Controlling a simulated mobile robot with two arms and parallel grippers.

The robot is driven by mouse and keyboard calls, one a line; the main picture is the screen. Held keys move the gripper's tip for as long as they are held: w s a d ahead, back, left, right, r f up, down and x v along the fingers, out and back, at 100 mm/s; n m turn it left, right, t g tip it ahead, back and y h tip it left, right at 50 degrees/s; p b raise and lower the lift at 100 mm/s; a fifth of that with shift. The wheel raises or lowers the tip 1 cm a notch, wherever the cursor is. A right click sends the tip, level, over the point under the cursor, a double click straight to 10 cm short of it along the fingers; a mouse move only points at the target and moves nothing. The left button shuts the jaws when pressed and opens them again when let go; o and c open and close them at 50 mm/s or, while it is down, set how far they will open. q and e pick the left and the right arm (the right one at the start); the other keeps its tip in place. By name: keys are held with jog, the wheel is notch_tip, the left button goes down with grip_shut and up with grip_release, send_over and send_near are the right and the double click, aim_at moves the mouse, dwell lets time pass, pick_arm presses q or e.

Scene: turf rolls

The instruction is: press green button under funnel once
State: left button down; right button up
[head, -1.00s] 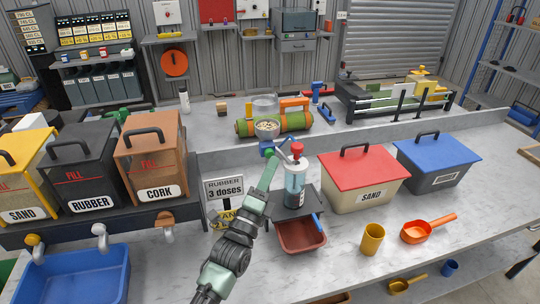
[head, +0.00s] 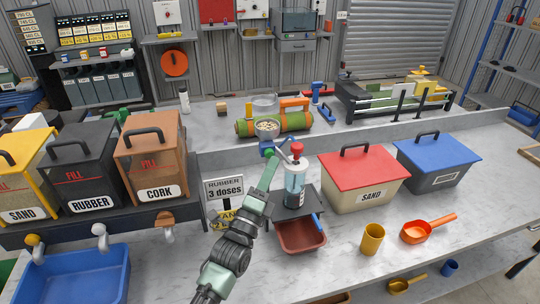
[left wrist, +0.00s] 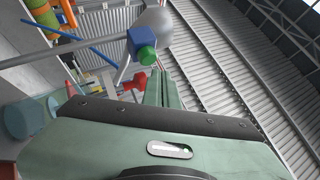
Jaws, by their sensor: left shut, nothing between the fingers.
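The green button (left wrist: 147,55) is a round cap on a small blue box (left wrist: 142,42). In the left wrist view a grey rounded shape (left wrist: 155,27), likely the funnel's underside, is just above it. In the head view the blue box (head: 266,148) sits below the granule-filled funnel (head: 267,126); the button there is hard to tell from my green gripper. My left gripper (head: 271,160) is shut and empty, its tip close to the box. In the left wrist view its fingers (left wrist: 160,84) point toward the button, slightly to its right. Contact cannot be told.
A red-topped clear bottle (head: 295,184) stands right of my gripper, above a reddish tray (head: 302,236). A "RUBBER 3 doses" sign (head: 224,188) is to the left. The red-lidded sand bin (head: 352,195) is to the right. A green and orange roll (head: 291,122) lies behind.

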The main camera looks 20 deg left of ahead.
pick_arm(q)
jog(key=shift+w, duration=0.1)
dwell(0.3)
jog(key=shift+w+a, duration=0.25)
jog(key=shift+w+a, duration=0.3)
jog(key=shift+w, duration=0.15)
dwell(0.8)
jog(key=shift+s, duration=0.1)
dwell(0.6)
jog(key=shift+s+d, duration=0.55)
jog(key=shift+s, duration=0.15)
jog(key=s+d, duration=0.1)
jog(key=s+d+p, duration=0.1)
jog(key=s+p, duration=0.1)
jog(key=s, duration=0.1)
jog(key=shift+s+d, duration=0.1)
jog(key=shift+d, duration=0.3)
